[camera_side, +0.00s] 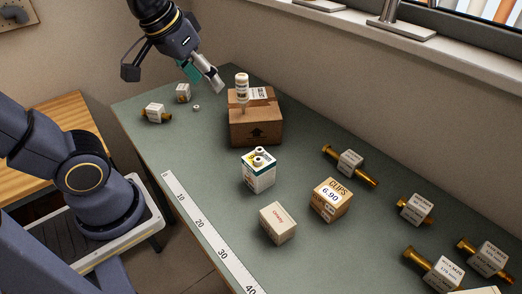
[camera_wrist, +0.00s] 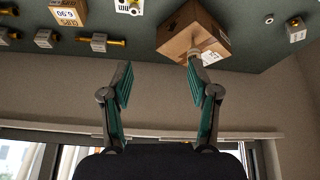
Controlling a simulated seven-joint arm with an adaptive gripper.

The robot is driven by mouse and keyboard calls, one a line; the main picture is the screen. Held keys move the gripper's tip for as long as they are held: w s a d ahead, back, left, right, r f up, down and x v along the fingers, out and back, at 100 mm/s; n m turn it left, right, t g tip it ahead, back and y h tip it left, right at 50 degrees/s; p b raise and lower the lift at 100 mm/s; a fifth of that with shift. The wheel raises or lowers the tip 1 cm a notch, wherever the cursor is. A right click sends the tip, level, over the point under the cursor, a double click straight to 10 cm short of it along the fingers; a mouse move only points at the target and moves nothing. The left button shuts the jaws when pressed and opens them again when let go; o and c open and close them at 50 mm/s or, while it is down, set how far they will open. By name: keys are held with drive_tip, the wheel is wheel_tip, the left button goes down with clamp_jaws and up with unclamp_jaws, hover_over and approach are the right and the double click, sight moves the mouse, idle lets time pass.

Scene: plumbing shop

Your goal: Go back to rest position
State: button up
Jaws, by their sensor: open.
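My gripper (camera_side: 208,80) is raised over the far end of the green table, to the left of a cardboard box (camera_side: 255,128). In the wrist view my gripper (camera_wrist: 158,75) is open, with nothing between its fingers.
A white carton (camera_side: 258,174), a CLIPS box (camera_side: 331,200) and a small pale box (camera_side: 278,223) stand mid-table. Several labelled brass fittings (camera_side: 350,163) lie to the right. Another fitting (camera_side: 155,112) lies at the far left. A wall and window sill (camera_side: 340,35) border the table's back.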

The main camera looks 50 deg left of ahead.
drive_tip(key=s, duration=0.1)
drive_tip(key=s+d+f+m, duration=0.1)
drive_tip(key=s, duration=0.1)
drive_tip(key=s+d+m, duration=0.1)
drive_tip(key=s, duration=0.1)
drive_tip(key=shift+s+d+f, duration=0.15)
idle(1.0)
